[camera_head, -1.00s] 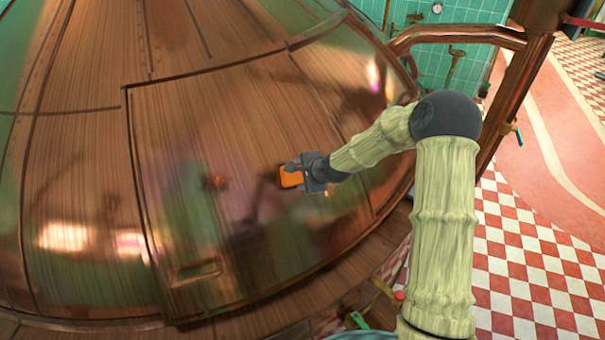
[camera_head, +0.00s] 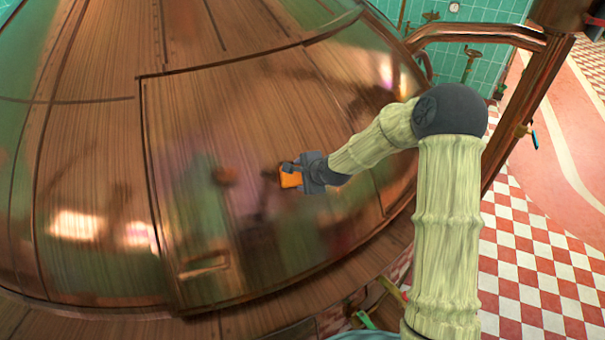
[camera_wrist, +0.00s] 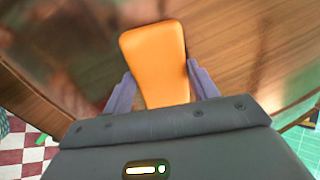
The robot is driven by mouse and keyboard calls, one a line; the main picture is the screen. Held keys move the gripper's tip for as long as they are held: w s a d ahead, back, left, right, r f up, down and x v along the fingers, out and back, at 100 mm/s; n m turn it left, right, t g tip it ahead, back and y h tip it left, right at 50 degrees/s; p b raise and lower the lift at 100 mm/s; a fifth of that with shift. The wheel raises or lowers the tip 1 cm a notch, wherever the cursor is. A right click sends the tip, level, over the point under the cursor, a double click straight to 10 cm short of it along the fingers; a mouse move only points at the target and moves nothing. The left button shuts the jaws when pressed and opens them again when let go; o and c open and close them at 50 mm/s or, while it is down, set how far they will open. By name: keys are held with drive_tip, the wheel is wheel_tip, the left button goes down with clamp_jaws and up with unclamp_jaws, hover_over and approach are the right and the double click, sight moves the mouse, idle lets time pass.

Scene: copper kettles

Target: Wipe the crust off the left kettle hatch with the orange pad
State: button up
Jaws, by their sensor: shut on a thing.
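The copper kettle's hatch (camera_head: 200,120) is a large panel outlined by dark seams, with a recessed handle (camera_head: 203,268) near its lower edge. My gripper (camera_head: 292,176) is shut on the orange pad (camera_head: 286,180) and sits in front of the hatch, right of its middle. The wrist view shows the pad (camera_wrist: 155,55) sticking out between both fingers. A small blurred reddish-brown blotch (camera_head: 225,175) shows left of the pad; I cannot tell whether it is crust or a reflection. Whether the pad touches the copper is unclear.
A copper pipe (camera_head: 480,32) runs at the upper right, with its upright post right of my arm. A red-and-white checkered floor (camera_head: 530,270) lies open at the lower right. Green tiled wall (camera_head: 480,70) stands behind.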

drive_tip(key=p+v, duration=0.2)
drive_tip(key=v, duration=0.3)
drive_tip(key=shift+s+d+r, duration=0.2)
drive_tip(key=shift+r, duration=0.1)
drive_tip(key=p+v, duration=0.1)
drive_tip(key=v, duration=0.2)
idle(0.6)
idle(0.3)
